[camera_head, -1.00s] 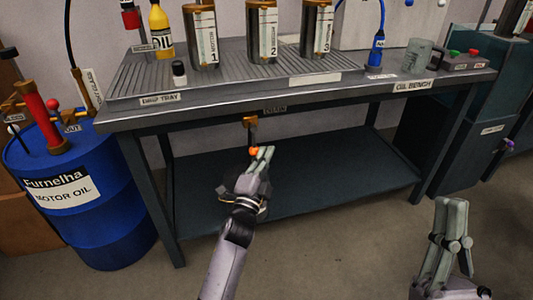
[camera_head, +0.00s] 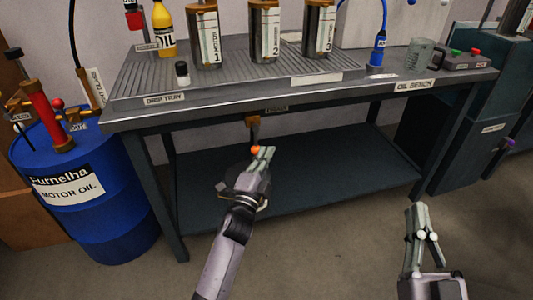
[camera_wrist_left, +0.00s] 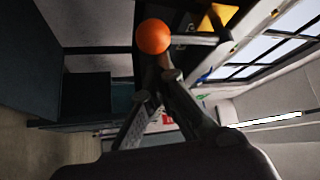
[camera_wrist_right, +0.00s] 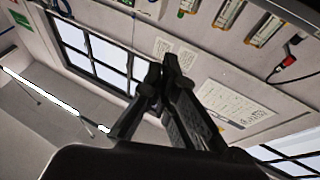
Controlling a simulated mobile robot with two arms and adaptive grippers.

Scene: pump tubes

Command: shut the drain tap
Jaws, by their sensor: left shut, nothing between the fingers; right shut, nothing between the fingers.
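The drain tap (camera_head: 252,122) hangs under the front edge of the bench. Its brass body has a lever ending in an orange ball (camera_head: 256,150). In the left wrist view the ball (camera_wrist_left: 152,36) is just beyond the fingertips, with the grey lever (camera_wrist_left: 198,40) running right to the brass body (camera_wrist_left: 217,17). My left gripper (camera_head: 267,152) is shut and empty, its tips right beside the ball; I cannot tell whether they touch. My right gripper (camera_head: 416,208) is shut and empty, over the floor at lower right, away from the tap.
The oil bench (camera_head: 330,95) carries a drip tray, numbered canisters, bottles and a glass mug (camera_head: 419,54). Its lower shelf (camera_head: 330,180) is bare. A blue motor oil drum (camera_head: 85,205) stands left. A dark cabinet (camera_head: 490,130) stands right. The floor in front is clear.

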